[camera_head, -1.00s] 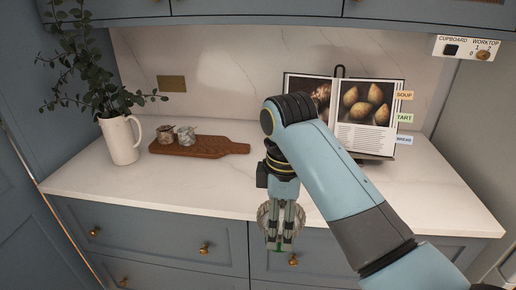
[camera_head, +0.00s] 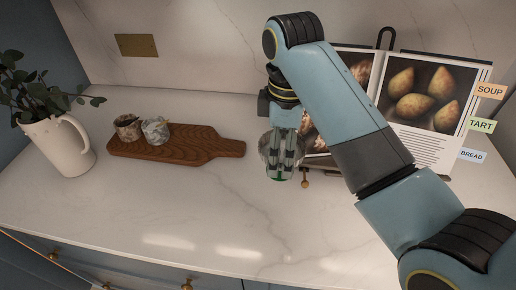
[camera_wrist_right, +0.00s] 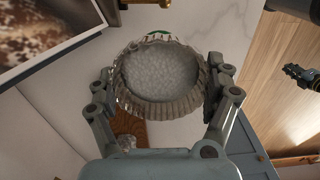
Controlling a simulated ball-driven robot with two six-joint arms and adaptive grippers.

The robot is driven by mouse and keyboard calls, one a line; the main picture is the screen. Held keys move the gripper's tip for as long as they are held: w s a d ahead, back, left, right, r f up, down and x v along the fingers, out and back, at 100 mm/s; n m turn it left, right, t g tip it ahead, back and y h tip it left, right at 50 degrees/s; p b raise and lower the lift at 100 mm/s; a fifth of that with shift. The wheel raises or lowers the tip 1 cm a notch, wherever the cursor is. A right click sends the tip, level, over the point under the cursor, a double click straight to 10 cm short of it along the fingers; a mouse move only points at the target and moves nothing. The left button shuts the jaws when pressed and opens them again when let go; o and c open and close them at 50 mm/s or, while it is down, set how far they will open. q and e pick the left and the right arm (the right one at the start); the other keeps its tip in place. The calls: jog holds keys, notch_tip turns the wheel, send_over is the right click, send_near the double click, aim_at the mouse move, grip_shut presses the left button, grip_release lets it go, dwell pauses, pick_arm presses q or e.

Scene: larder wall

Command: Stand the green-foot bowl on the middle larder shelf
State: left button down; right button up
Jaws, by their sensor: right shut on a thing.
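My right gripper (camera_head: 283,168) points down and is shut on the green-foot bowl (camera_head: 266,150). In the right wrist view the ribbed bowl (camera_wrist_right: 160,78) sits between the two fingers, which grip opposite sides of its wall. A bit of green shows at its far edge in that view, and low on the bowl in the head view. In the head view the gripper covers much of the bowl, which appears over the worktop in front of the cookbook. My left gripper is not seen. The middle larder shelf is not seen.
An open cookbook (camera_head: 432,95) on a stand is beside and behind my right arm. A wooden board (camera_head: 190,147) bears two small pots (camera_head: 155,130). A white jug (camera_head: 58,150) with leaves stands at the left. The front of the pale worktop (camera_head: 150,215) is clear.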

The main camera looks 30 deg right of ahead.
jog(key=shift+w+d+f, duration=0.1)
jog(key=shift+w+f, duration=0.15)
notch_tip(320, 180, down, 4)
jog(key=shift+f+p, duration=0.1)
jog(key=shift+p, duration=0.2)
jog(key=shift+f, duration=0.35)
notch_tip(320, 180, down, 4)
jog(key=shift+w+r, duration=0.1)
jog(key=shift+r, duration=0.05)
jog(key=shift+f, duration=0.35)
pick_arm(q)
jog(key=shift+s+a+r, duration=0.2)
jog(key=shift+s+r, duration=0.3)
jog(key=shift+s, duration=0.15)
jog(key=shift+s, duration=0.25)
pick_arm(e)
jog(key=shift+f, duration=0.1)
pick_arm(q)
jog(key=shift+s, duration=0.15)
pick_arm(e)
jog(key=o, duration=1.2)
